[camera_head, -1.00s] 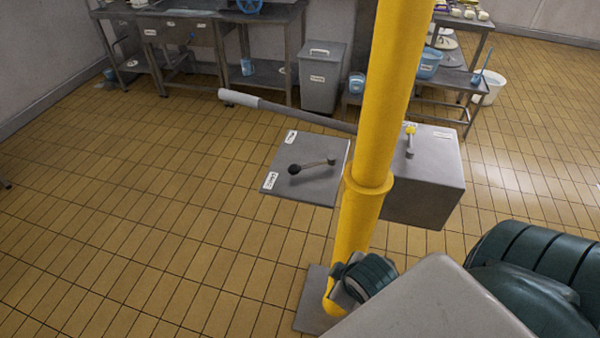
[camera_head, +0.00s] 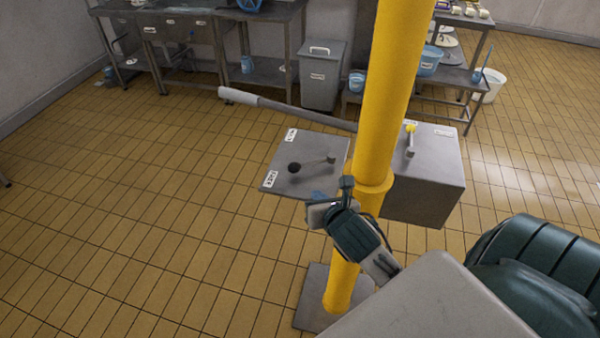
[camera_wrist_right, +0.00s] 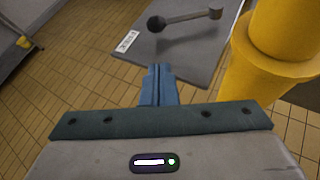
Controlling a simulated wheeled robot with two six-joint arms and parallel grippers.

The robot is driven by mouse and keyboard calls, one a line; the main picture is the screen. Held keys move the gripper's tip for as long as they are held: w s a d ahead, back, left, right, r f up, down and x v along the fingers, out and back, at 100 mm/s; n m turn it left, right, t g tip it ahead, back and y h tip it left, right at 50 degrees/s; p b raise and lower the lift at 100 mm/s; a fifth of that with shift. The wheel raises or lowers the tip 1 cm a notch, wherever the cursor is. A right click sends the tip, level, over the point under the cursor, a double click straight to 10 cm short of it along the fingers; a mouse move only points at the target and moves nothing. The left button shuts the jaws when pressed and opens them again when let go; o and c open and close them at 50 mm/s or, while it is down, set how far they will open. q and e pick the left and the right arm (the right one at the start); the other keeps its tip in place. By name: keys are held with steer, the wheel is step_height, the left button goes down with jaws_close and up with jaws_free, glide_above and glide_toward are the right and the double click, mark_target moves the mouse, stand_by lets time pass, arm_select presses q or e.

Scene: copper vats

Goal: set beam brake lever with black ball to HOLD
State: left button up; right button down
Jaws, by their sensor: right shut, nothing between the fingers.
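The brake lever with the black ball (camera_head: 294,167) lies across a grey plate (camera_head: 300,186). Its pivot is at the right and its ball points left. The plate has two white labels, one at the back (camera_head: 290,135) and one at the front left (camera_head: 270,179); their words are too small to read surely. The lever also shows in the right wrist view (camera_wrist_right: 185,18), above the fingers. My right gripper (camera_head: 318,196) is shut and empty, near the plate's front edge; its blue fingers (camera_wrist_right: 158,72) are apart from the lever. My left gripper is not in view.
A yellow post (camera_head: 388,110) stands just right of the plate. A grey box (camera_head: 430,185) with a yellow-tipped lever (camera_head: 410,140) is behind it. A long grey bar (camera_head: 285,108) runs above the plate's back. The floor left of the plate is clear.

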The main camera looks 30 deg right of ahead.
steer(key=n, duration=0.2)
steer(key=p, duration=0.5)
glide_toward(297, 169)
steer(key=x, duration=0.5)
steer(key=shift+w+f, duration=0.15)
steer(key=shift+w, duration=0.2)
steer(key=shift+w+d+f, duration=0.2)
steer(key=shift+w+f, duration=0.15)
steer(key=shift+w, duration=0.1)
steer(key=shift+w, duration=0.1)
